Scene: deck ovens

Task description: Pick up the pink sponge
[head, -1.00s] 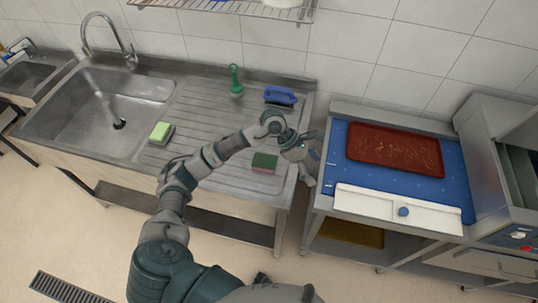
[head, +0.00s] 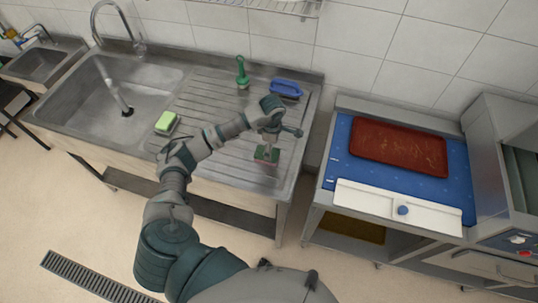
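The pink sponge (head: 266,164), with a dark green top, lies on the right part of the sink's ribbed steel drainboard. My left arm reaches in from the bottom. My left gripper (head: 268,150) points down right over this sponge, with its fingertips at the green top and hiding part of it. I cannot tell whether the fingers are closed on it. The sponge appears to rest on the drainboard. My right gripper is out of view.
A green-and-yellow sponge (head: 166,123) lies near the basin (head: 110,105). To the right, a red tray (head: 400,146) sits on a blue counter (head: 343,170) beyond a gap.

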